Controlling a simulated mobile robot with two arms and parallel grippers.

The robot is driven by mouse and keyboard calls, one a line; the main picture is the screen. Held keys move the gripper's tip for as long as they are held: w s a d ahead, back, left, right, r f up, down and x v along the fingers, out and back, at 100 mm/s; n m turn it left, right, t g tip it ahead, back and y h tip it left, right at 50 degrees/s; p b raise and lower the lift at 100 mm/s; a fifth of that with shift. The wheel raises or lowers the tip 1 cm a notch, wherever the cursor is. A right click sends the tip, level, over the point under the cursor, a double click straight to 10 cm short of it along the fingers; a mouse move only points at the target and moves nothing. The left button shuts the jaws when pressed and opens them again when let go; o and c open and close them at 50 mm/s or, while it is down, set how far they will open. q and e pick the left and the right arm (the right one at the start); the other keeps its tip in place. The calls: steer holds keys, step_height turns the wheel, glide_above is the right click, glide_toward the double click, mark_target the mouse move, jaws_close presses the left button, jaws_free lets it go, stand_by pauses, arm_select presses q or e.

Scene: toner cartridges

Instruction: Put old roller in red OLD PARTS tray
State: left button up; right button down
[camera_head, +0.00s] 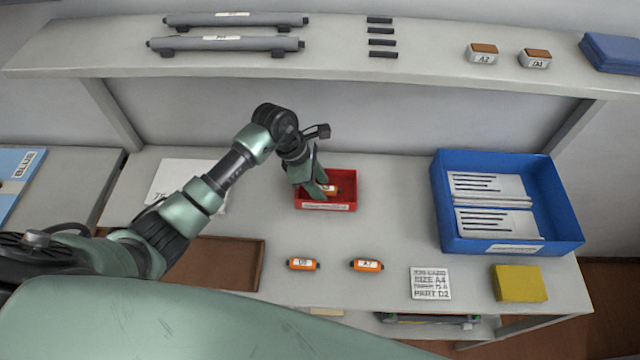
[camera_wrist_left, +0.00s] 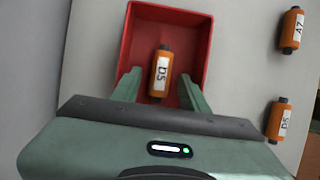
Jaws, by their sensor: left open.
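The red tray (camera_head: 340,206) stands on the table near the middle, with a pale label on its front wall. An orange roller (camera_head: 332,190) with black ends lies inside it. My left gripper (camera_head: 321,188) reaches down into the tray from above. In the left wrist view its fingers (camera_wrist_left: 159,80) are open on either side of the roller, with gaps between. My right gripper is not in view.
Two more orange rollers lie in front of the tray, one (camera_head: 303,264) left and one reading A7 (camera_head: 367,265) right. A blue bin (camera_head: 440,215), a printed card (camera_head: 430,284) and a yellow block (camera_head: 519,284) are to the right. A brown tray (camera_head: 262,265) lies left.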

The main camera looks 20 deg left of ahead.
arm_select(q)
steer(key=shift+r, duration=0.25)
steer(key=shift+a+r, duration=0.25)
steer(key=b+v, duration=0.1)
steer(key=v, duration=0.4)
steer(key=shift+r, duration=0.2)
steer(key=shift+s+a+r+b, duration=0.1)
steer(key=shift+a+r+b, duration=0.15)
steer(key=shift+r, duration=0.35)
